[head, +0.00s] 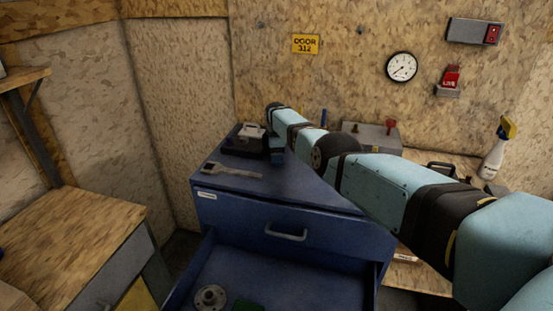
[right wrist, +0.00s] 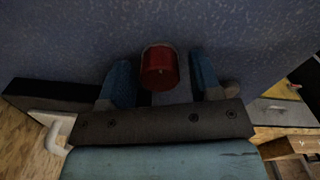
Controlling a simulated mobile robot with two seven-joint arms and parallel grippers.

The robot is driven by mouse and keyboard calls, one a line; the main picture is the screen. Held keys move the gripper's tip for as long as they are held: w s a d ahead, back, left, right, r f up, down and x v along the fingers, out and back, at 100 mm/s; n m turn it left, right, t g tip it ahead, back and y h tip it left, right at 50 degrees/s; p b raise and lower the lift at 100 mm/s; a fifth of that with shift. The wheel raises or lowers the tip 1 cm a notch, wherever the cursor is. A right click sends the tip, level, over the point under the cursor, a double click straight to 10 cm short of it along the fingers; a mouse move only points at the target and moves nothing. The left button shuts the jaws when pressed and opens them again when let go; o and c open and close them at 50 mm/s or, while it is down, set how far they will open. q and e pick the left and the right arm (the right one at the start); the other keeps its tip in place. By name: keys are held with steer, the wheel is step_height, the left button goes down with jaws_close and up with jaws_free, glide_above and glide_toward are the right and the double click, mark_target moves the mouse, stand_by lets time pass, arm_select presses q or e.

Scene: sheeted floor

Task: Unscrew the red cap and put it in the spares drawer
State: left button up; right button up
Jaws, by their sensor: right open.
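The red cap (right wrist: 160,69) shows in the right wrist view, over a dark blue speckled surface. It sits between the two blue fingers of my right gripper (right wrist: 163,85), with a gap to each finger. In the head view my right gripper (head: 277,152) is low over the blue cabinet's top (head: 310,183), partly hidden by my arm; I cannot make out the cap there. My left gripper is out of view.
A wrench (head: 232,171) lies on the cabinet top, near a dark item with a pale top (head: 250,133). A grey box with a red knob (head: 390,127) and a spray bottle (head: 497,148) stand behind my arm. A wooden bench (head: 70,235) is at left.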

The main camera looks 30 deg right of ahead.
steer(key=m, duration=0.7)
steer(key=shift+m, duration=0.4)
steer(key=m, duration=0.4)
steer(key=shift+m, duration=0.3)
steer(key=m, duration=0.3)
steer(key=shift+m, duration=0.4)
